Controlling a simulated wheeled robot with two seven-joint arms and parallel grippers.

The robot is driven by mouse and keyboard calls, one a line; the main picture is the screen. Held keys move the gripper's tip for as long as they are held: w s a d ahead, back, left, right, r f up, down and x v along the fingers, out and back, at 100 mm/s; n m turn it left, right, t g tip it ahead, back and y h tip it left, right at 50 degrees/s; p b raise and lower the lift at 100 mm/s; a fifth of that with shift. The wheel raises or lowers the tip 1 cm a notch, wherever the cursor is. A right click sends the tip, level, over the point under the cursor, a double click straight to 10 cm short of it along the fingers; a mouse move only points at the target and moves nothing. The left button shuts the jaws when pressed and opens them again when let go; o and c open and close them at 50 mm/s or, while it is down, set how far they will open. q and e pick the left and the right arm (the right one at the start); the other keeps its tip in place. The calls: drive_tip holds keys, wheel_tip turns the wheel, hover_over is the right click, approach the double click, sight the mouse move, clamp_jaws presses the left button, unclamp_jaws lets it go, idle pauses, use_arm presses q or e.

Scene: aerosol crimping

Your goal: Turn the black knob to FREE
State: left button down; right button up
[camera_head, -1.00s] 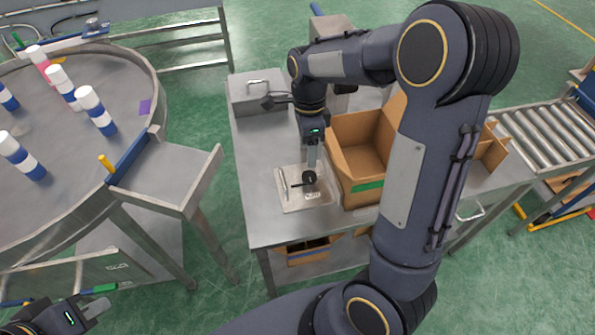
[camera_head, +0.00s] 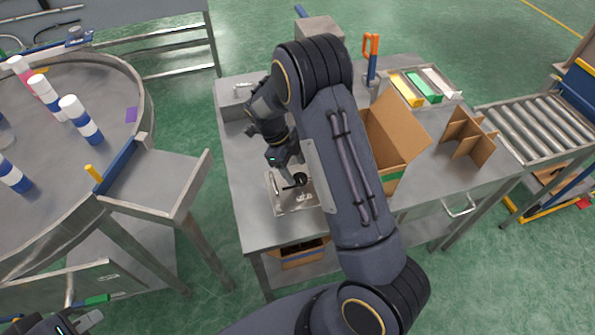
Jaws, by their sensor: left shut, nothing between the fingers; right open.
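The black knob (camera_head: 300,180) sits on a pale metal plate (camera_head: 280,206) on the steel table, near its front left part. A dark bar sticks out from the knob to the left. Small dark lettering shows on the plate in front of the knob, too small to read. My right gripper (camera_head: 292,173) reaches down from behind, open, its fingertips close to the knob. I cannot tell whether they touch it. My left gripper (camera_head: 90,320) is shut and empty at the bottom left, far from the plate, partly cut off by the picture edge.
A cardboard box (camera_head: 398,140) stands right of the plate, partly behind my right arm. A grey metal box (camera_head: 232,92) is at the table's back left. A tray (camera_head: 450,98) and cardboard dividers (camera_head: 470,140) lie right. A round table (camera_head: 60,190) with bottles stands left.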

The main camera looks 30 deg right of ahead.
sight(300, 178)
drive_tip(key=shift+x, duration=1.4)
drive_tip(key=c, duration=1)
drive_tip(key=shift+a+f+n+t+h+b, duration=0.1)
drive_tip(key=shift+n+t+h+b, duration=0.15)
drive_tip(key=shift+n+b, duration=0.65)
drive_tip(key=shift+a+f+n+t+h+b, duration=0.15)
drive_tip(key=shift+n+t+b, duration=0.2)
drive_tip(key=shift+n+b, duration=0.55)
drive_tip(key=n+t+b, duration=0.1)
drive_tip(key=n+b, duration=0.1)
drive_tip(key=n+t+b, duration=0.1)
drive_tip(key=n+b, duration=0.1)
drive_tip(key=n, duration=0.1)
drive_tip(key=shift+s+r+n+h, duration=0.1)
drive_tip(key=shift+s+n+h, duration=0.1)
drive_tip(key=shift+n+h, duration=0.15)
drive_tip(key=n+b, duration=0.1)
drive_tip(key=n, duration=0.1)
drive_tip(key=n+t+b, duration=0.1)
drive_tip(key=n+b, duration=0.1)
drive_tip(key=shift+s+d+t, duration=0.1)
drive_tip(key=shift+s+t, duration=0.1)
drive_tip(key=shift+t, duration=0.1)
drive_tip(key=shift+r+n+t+b, duration=0.1)
drive_tip(key=shift+n+t+b, duration=0.4)
drive_tip(key=shift+n, duration=0.7)
drive_tip(key=shift+r+n+t+b, duration=0.1)
drive_tip(key=shift+n+t+b, duration=0.35)
drive_tip(key=shift+n, duration=0.7)
